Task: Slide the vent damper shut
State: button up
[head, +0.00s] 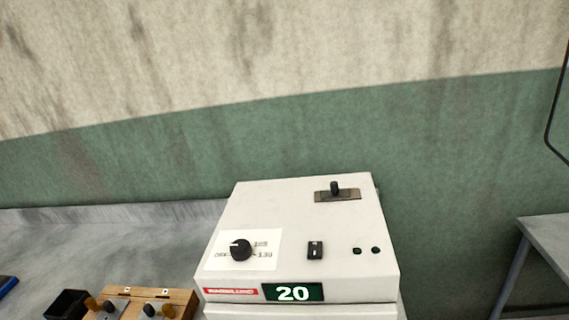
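A white machine (285,223) with a sloped top stands in the lower middle of the head view. Near its top right edge is a dark slotted plate (351,196) with a small black upright knob (335,188), which looks like the vent damper slider. Whether this position is open or shut cannot be told. My gripper is not in view.
A wooden box (177,297) stands lower left. A grey table (549,237) is at right; a wall rises behind.

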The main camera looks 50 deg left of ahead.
aim_at(334, 192)
jog(key=u, duration=0.35)
jog(key=i, duration=0.8)
jog(key=u, duration=0.4)
jog(key=k, duration=0.8)
jog(key=u, duration=0.25)
jog(key=i, duration=0.75)
jog(key=z, duration=0.1)
